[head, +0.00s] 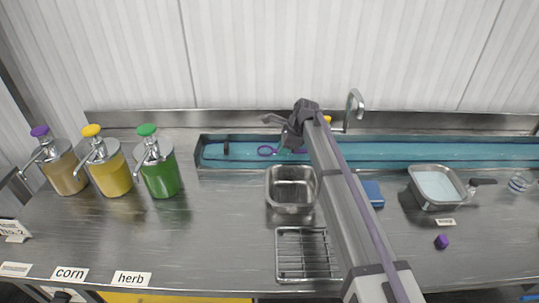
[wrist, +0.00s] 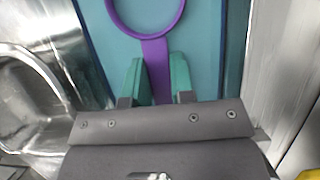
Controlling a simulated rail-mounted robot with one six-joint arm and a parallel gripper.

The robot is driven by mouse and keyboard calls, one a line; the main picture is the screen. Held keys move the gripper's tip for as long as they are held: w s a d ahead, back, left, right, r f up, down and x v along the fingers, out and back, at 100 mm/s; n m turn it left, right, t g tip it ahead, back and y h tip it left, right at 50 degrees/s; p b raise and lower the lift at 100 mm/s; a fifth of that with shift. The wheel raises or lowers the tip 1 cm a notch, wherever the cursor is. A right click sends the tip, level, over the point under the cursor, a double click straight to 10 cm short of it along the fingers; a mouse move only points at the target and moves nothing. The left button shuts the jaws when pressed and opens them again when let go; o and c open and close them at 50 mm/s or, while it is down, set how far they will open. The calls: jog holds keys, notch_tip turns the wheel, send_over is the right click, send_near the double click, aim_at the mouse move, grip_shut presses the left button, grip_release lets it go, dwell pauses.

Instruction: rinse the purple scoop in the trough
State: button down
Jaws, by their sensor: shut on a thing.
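The purple scoop (wrist: 157,50) shows in the wrist view as a ring with a flat handle. My gripper (wrist: 158,80) has its two green fingers shut on the handle. The trough is a long basin along the back of the counter. In the wrist view its blue floor (wrist: 208,50) lies behind the ring. I cannot tell whether the scoop touches the water or the floor.
A steel pan (head: 291,204) and a wire rack (head: 303,270) stand in front of the trough. A tray of pale liquid (head: 437,208), a blue block (head: 373,194) and a purple knob (head: 441,242) lie right. Several pump jars, including a green one (head: 160,178), stand left. A tap (head: 354,105) rises behind.

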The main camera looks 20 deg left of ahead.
jog(key=shift+r, duration=0.1)
notch_tip(320, 180, up, 12)
jog(key=p, duration=1.2)
jog(key=shift+s+a, duration=0.1)
dwell(0.7)
